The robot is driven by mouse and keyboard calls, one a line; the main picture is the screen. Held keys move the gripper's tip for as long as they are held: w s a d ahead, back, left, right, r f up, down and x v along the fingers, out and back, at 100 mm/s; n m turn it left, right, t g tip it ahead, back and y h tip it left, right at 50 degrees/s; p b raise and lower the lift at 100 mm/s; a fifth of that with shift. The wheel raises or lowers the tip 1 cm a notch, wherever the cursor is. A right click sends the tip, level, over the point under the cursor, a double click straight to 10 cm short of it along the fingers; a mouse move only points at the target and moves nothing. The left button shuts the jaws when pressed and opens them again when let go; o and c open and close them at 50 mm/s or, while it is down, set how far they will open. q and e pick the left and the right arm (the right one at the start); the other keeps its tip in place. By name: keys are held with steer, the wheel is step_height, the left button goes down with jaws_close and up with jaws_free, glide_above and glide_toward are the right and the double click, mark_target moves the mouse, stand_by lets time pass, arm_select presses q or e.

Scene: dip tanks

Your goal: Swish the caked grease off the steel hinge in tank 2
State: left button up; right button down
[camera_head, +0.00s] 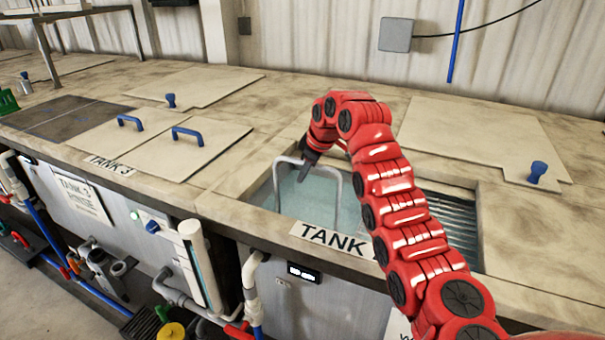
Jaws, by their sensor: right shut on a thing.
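Tank 2 (263,189) is open, with pale blue-green liquid inside and a label on its front rim. My right arm reaches over it from the lower right. My right gripper (303,172) points down over the left part of the tank. It is shut on a grey, inverted-U metal handle (337,200), whose legs go down into the liquid. I cannot make out the steel hinge or its grease; what hangs below the handle is under the liquid or hidden. My left gripper is not in view.
Ribbed metal (455,220) shows in the tank's right part, beyond my arm. A lid with a blue knob (538,171) lies behind on the right. Tank 3's lids with blue handles (187,134) lie shut at left. Pipes and valves (110,265) line the front.

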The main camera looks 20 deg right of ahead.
steer(key=shift+w+a+b, duration=0.2)
steer(key=shift+w+b, duration=0.05)
steer(key=shift+b, duration=0.05)
stand_by(1.3)
